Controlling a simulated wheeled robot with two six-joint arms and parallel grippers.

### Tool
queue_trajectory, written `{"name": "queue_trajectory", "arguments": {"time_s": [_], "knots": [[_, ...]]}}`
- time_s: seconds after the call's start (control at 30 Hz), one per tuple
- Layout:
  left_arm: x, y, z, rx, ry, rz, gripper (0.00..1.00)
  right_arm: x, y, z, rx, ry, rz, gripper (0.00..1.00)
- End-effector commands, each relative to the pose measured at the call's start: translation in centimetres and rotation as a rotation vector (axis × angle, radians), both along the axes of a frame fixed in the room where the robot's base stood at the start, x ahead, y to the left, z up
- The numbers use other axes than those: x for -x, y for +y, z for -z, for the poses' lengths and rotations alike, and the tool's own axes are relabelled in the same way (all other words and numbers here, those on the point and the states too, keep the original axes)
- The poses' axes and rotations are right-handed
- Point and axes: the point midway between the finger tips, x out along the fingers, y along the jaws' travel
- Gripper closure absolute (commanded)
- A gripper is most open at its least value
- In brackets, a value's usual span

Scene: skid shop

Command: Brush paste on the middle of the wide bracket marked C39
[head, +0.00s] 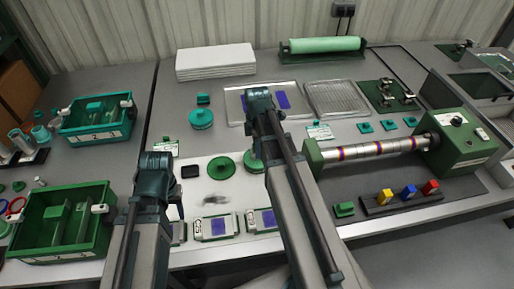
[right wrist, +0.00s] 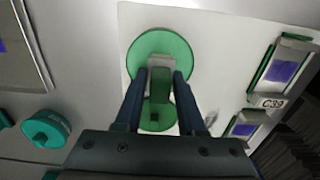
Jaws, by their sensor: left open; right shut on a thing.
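The bracket marked C39 (right wrist: 283,70) lies at the right in the right wrist view, with a blue-violet patch on its middle and its label at its lower end. In the head view it appears to be the right bracket (head: 262,220) on the white mat. My right gripper (right wrist: 158,88) is shut on a pale grey piece (right wrist: 160,66) above a green disc (right wrist: 143,46); whether this is the brush I cannot tell. In the head view the right gripper (head: 260,97) partly hides that disc. My left gripper (head: 158,162) is open and empty left of the mat.
Another bracket (head: 215,228) lies left of C39. Green bins (head: 65,252) stand left. A roller machine (head: 460,138) and coloured blocks (head: 408,190) stand right.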

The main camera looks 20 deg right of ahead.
Motion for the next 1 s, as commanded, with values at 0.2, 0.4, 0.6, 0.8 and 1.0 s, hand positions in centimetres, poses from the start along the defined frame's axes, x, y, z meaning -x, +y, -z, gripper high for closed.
{"name": "queue_trajectory", "arguments": {"time_s": [0.2,0.4,0.6,0.8,1.0], "knots": [[0.0,0.0,0.0,0.0,0.0,0.0,0.49,0.0,0.0,0.0,0.0,0.0,0.0,1.0],[0.0,0.0,0.12,0.0,0.0,0.0,0.49,0.0,0.0,0.12,0.0,0.0,0.0,1.0],[0.0,0.0,0.36,0.0,0.0,0.0,0.49,0.0,0.0,0.36,0.0,0.0,0.0,1.0],[0.0,0.01,0.59,0.0,0.0,0.0,0.49,0.0,0.0,0.59,0.0,0.0,0.0,1.0],[0.0,0.0,0.82,0.0,0.0,0.0,0.49,0.0,0.0,0.82,0.0,0.0,0.0,1.0]]}}
